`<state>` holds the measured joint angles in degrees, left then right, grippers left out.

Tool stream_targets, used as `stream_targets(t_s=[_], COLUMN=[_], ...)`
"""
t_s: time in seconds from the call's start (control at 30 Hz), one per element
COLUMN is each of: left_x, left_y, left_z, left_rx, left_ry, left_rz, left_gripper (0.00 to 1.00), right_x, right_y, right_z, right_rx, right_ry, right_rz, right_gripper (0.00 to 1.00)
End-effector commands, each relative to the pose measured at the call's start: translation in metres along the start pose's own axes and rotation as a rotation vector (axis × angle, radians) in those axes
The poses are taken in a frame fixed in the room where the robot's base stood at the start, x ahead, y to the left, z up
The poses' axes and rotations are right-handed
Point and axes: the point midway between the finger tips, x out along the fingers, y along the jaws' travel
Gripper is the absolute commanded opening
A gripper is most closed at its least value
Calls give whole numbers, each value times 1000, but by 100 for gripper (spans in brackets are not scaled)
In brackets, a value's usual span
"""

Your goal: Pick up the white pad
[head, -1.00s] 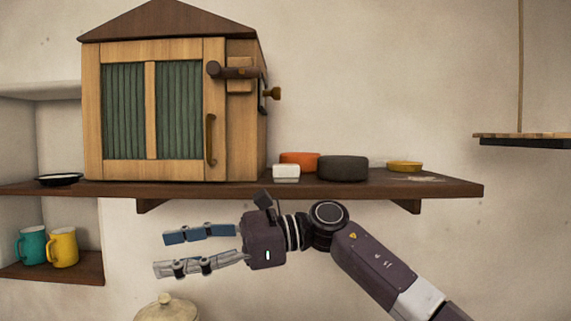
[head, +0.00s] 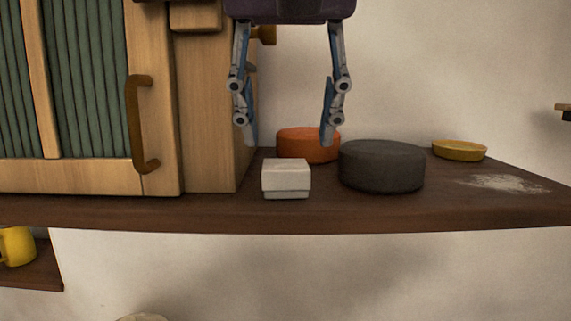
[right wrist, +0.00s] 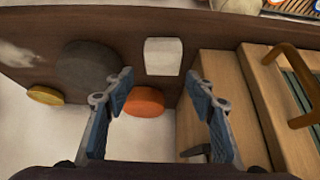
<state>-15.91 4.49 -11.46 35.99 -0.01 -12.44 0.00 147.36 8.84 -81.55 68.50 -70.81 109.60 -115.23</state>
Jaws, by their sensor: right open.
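The white pad (head: 286,179) is a small pale block near the front edge of the dark wooden shelf, just right of the wooden cabinet. It also shows in the right wrist view (right wrist: 163,56), beyond the fingertips and between their lines. My right gripper (head: 288,140) points down above the shelf with its fingers spread wide and nothing between them. In the head view its fingertips are above the pad, apart from it. In the right wrist view the open fingers (right wrist: 162,80) flank the space in front of the pad. My left gripper is not in view.
An orange round pot (head: 307,145) stands behind the pad, and a dark grey round block (head: 382,166) stands close to its right. The wooden cabinet (head: 210,120) with a handle is on the left. A yellow dish (head: 459,150) and white powder (head: 505,184) lie farther right on the shelf (head: 400,212).

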Motion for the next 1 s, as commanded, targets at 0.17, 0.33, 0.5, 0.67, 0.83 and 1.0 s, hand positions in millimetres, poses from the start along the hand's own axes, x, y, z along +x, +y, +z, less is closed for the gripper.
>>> stream_targets(t_s=[0.17,0.33,0.5,0.67,0.83,1.0], left_x=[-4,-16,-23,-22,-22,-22], left_y=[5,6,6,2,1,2], left_z=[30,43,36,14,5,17], left_rx=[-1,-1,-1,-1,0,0], left_ry=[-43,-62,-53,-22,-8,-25], left_rz=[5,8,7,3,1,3], left_gripper=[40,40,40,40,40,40], right_x=[19,40,65,73,74,73], right_y=[0,-2,-3,-4,-4,-4], right_z=[0,-3,-3,-2,-2,-2], right_rx=[-3,-1,1,1,2,2], right_ry=[0,-3,-2,-1,-1,-1], right_rz=[3,3,0,-2,-2,-2], right_gripper=[51,51,51,51,51,32])
